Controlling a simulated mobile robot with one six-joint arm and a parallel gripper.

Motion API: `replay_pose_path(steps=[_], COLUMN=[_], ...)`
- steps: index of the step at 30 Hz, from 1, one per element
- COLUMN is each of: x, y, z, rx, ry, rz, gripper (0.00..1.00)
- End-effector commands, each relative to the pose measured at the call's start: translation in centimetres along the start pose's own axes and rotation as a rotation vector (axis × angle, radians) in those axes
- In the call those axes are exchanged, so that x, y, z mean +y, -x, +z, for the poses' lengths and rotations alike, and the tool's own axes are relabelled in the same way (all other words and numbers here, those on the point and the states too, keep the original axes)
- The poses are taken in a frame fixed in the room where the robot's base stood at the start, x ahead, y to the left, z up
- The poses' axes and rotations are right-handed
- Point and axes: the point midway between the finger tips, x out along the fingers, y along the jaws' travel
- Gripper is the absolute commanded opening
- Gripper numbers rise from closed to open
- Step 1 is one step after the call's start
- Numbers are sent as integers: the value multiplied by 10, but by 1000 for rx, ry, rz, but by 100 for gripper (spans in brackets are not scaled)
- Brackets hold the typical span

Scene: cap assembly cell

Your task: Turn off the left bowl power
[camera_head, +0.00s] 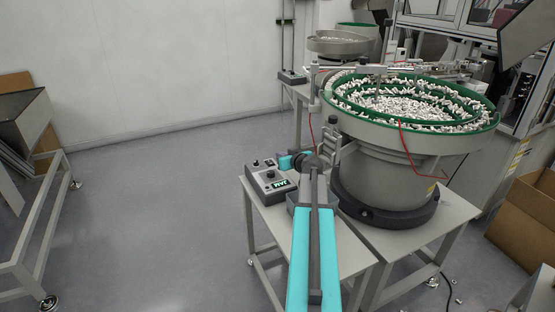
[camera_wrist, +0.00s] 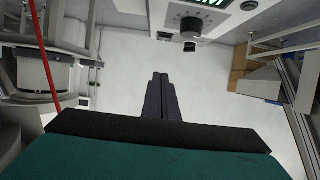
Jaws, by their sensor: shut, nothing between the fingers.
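A grey control box (camera_head: 270,184) with a lit green display (camera_head: 279,185) and dark knobs stands on the small table beside the near feeder bowl (camera_head: 395,150). In the wrist view the box (camera_wrist: 165,18) is at the top, with a dark round knob (camera_wrist: 190,24) and part of the lit green display (camera_wrist: 212,3). My gripper (camera_wrist: 161,76) is shut and empty, its dark fingers pointing towards the box side, apart from the knob in the picture. In the head view, my turquoise-and-dark wrist is just right of the box; the fingertips are not clear there.
The near bowl is full of white parts and stands on a dark round base right of my arm. A second bowl (camera_head: 340,44) stands behind. A cardboard box (camera_head: 525,215) is at right, a metal frame (camera_head: 30,240) at left. The floor between is clear.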

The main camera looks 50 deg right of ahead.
Motion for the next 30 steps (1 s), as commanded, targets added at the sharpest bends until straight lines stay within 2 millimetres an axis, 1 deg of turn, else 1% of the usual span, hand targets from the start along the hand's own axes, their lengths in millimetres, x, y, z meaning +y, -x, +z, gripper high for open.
replay_pose_path(steps=[30], x=[1], y=[-94], z=[-1], rx=[-1], ry=[0], rz=[-1], gripper=[0])
